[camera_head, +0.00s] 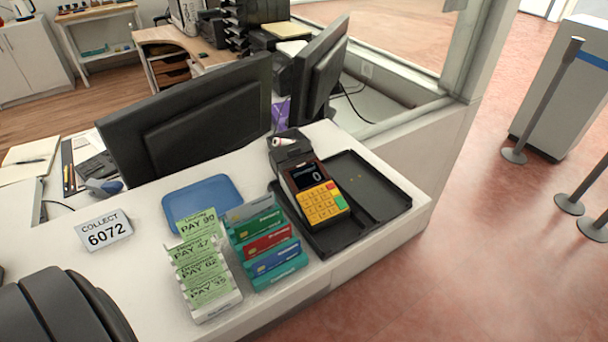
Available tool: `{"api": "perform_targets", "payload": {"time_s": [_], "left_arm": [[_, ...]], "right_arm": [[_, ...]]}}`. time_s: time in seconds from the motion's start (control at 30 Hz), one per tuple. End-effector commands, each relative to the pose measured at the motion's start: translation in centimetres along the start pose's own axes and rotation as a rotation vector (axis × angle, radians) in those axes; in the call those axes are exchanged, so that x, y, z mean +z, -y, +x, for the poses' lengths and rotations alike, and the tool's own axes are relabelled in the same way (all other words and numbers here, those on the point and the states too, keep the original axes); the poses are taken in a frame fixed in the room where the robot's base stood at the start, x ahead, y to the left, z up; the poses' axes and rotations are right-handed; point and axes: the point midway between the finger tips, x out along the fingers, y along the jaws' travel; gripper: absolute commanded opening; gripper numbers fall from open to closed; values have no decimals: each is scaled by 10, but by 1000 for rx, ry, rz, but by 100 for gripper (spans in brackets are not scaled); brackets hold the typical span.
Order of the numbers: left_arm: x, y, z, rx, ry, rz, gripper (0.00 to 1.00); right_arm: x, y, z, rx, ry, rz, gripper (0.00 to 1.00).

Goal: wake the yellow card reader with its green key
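Nothing covers the keys. Neither of my grippers shows in this view.
A card rack (266,245) stands close to the reader's left, with a rack of green pay slips (203,262) further left. A black tray (384,207) is at right. Monitors (190,120) stand behind.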

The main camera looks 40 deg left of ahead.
Motion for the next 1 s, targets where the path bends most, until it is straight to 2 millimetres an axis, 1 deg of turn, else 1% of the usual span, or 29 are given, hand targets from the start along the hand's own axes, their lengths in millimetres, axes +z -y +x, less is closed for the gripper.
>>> {"api": "perform_targets", "payload": {"time_s": [0.43, 0.47, 0.5, 0.67, 0.7, 0.77, 0.8, 0.83, 1.0], "left_arm": [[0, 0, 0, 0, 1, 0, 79], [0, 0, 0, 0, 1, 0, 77], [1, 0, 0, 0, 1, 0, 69], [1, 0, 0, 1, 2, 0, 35], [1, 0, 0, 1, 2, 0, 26], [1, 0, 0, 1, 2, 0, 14], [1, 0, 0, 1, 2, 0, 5], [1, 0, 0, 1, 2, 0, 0], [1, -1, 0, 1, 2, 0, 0]], "right_arm": [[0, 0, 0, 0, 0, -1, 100], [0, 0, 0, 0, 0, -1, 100], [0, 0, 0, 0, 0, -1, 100], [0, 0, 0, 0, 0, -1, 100], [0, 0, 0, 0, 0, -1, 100], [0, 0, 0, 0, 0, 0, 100], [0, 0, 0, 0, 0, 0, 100], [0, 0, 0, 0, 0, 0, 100], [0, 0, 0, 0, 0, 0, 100]]}}
